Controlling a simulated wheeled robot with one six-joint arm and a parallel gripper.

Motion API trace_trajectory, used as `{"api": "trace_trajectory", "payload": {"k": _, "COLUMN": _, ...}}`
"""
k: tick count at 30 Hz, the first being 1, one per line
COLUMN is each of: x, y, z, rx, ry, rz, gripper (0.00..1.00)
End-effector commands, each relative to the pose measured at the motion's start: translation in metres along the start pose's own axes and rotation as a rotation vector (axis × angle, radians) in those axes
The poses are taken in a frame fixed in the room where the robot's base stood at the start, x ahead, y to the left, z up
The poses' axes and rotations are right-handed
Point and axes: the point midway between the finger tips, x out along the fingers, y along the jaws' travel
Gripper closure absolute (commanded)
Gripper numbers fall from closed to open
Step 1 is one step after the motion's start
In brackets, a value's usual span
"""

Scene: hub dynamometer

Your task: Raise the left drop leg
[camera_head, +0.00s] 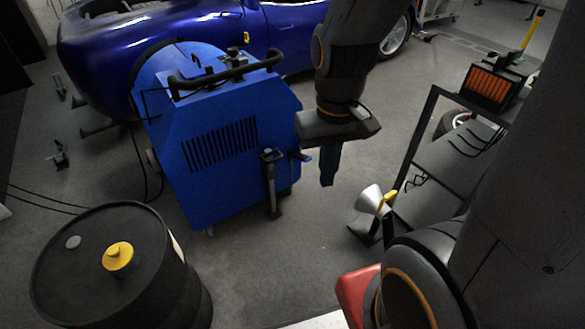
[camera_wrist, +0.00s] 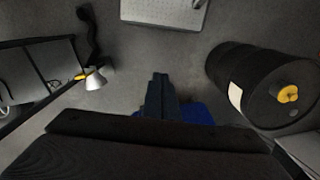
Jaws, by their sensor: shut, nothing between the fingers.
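The blue hub dynamometer (camera_head: 222,150) stands on the floor in the head view, beside the blue car. A dark drop leg (camera_head: 271,185) is mounted upright on its near face, with its foot at or close to the floor; I cannot tell if it touches. My gripper (camera_head: 327,180) points down to the right of the dynamometer, apart from the leg. Its fingers are shut and empty. In the wrist view my gripper (camera_wrist: 160,80) points at bare floor, and only a little of the blue dynamometer (camera_wrist: 200,115) shows behind it. Any other leg is hidden or unclear.
A black barrel (camera_head: 110,262) with a yellow cap stands at the lower left. A dark shelf cart (camera_head: 430,165) and a silver cone-shaped object (camera_head: 368,200) are on the right. The blue car (camera_head: 290,35) is behind. Floor (camera_head: 290,260) between barrel and cart is clear.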

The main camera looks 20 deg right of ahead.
Motion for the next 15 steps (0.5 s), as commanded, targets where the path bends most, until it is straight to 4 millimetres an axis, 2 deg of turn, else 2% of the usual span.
{"api": "trace_trajectory", "payload": {"k": 10, "x": 0.003, "y": -0.002, "z": -0.001, "rx": 0.016, "ry": -0.007, "rz": -0.01, "gripper": 1.0}}
{"api": "trace_trajectory", "payload": {"k": 15, "x": 0.031, "y": -0.024, "z": -0.011, "rx": 0.178, "ry": -0.078, "rz": -0.104, "gripper": 1.0}}
